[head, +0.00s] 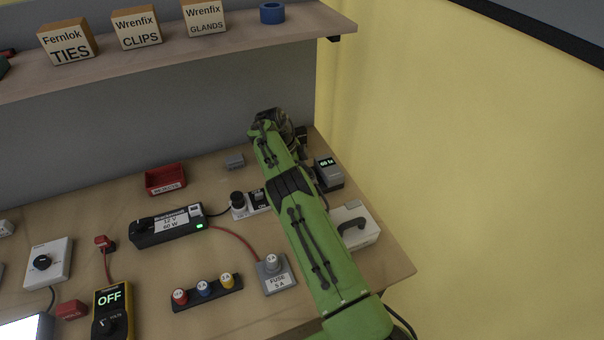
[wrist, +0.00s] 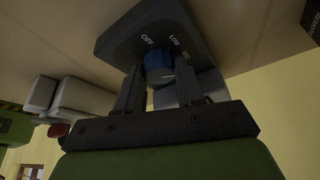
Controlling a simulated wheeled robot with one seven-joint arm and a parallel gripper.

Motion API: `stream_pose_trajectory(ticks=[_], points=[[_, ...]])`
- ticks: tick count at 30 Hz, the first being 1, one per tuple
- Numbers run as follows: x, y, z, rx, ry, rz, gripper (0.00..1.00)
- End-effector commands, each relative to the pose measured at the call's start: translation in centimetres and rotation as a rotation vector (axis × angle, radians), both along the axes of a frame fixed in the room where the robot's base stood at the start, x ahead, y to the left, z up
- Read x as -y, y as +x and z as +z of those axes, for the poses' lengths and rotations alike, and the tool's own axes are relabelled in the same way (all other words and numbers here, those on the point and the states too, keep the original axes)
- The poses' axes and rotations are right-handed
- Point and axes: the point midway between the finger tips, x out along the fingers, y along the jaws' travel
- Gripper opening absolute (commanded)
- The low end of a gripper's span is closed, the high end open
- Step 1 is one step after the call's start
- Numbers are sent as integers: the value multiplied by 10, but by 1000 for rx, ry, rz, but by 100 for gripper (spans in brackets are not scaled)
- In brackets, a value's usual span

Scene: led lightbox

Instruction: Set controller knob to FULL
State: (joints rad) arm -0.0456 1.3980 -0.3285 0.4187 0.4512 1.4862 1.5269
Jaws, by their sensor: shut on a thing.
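The controller (wrist: 125,35) is a dark box in the wrist view, with the labels OFF, LOW and MID readable around its knob. The FULL label cannot be made out. The blue knob (wrist: 157,62) sits between the two fingers of my gripper (wrist: 160,85), which is shut on it. A pale line shows on the knob's near side, but I cannot tell which setting it marks. In the head view my green arm reaches to the back right of the bench, and the arm and gripper hide the controller's knob there.
A meter reading about 60 lx (head: 328,174) and a white box with a black handle (head: 355,229) stand right of my arm. A fuse block (head: 276,274), black power supply (head: 165,226) and red bin (head: 165,179) lie left. The shelf (head: 230,46) is above.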

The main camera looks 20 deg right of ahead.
Motion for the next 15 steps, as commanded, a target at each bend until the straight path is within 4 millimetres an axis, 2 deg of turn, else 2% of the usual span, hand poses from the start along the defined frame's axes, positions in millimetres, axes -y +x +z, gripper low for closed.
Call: stream_pose_trajectory(ticks=[12, 13, 15], points=[[-1, 1, 0, 2, 1, -5, 7], [-1, 1, 0, 2, 1, -5, 39], [-1, 1, 0, 2, 1, -5, 50]])
